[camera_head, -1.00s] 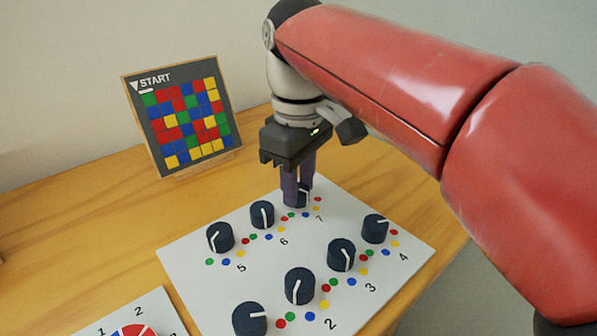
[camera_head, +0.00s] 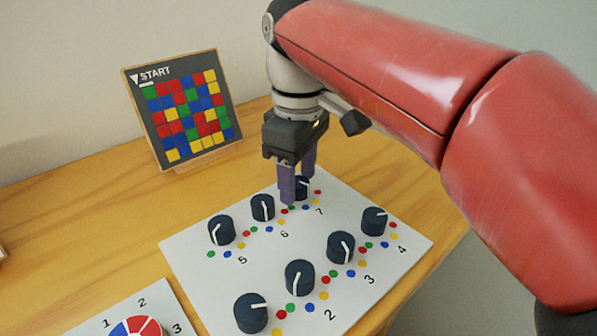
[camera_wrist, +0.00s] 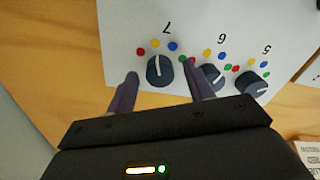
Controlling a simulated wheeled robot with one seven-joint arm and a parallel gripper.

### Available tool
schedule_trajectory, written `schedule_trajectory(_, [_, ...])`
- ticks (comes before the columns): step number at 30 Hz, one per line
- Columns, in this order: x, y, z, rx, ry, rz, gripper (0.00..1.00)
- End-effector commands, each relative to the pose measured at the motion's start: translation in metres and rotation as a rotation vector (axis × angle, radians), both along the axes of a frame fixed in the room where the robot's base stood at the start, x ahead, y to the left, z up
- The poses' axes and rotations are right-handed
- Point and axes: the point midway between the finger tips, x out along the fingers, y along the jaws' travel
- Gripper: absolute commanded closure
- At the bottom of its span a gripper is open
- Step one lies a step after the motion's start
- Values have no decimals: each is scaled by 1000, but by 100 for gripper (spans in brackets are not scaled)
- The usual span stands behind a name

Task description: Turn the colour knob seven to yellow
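Colour knob seven (camera_head: 302,193) is a dark round knob with a white line, at the far end of the white panel (camera_head: 205,285). My gripper (camera_head: 298,188) points down over it, and a purple finger hides part of it. In the wrist view knob seven (camera_wrist: 160,72) sits between my two spread fingers (camera_wrist: 161,70), with a gap visible on each side. Its white line runs up the picture, roughly in line with the yellow dot (camera_wrist: 156,43). Red (camera_wrist: 140,51), blue (camera_wrist: 173,46) and green (camera_wrist: 182,58) dots also lie around it.
Knob six (camera_head: 262,208) stands close beside my gripper, and its fingers pass near it. Several other knobs stand on the panel. A START board with coloured squares (camera_head: 190,115) leans at the back. A colour wheel card (camera_head: 135,325) lies front left. Bare table (camera_head: 80,225) is at left.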

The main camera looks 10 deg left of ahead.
Motion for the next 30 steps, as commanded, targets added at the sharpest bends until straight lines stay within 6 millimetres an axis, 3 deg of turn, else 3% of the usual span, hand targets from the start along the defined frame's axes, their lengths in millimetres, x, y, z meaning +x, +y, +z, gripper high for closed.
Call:
schedule_trajectory(8, [0, 0, 3, -1, 0, -1, 48])
schedule_trajectory(21, [1, 0, 69, 0, -1, -1, 48])
schedule_trajectory(30, [1, 0, 78, -2, 2, -1, 48])
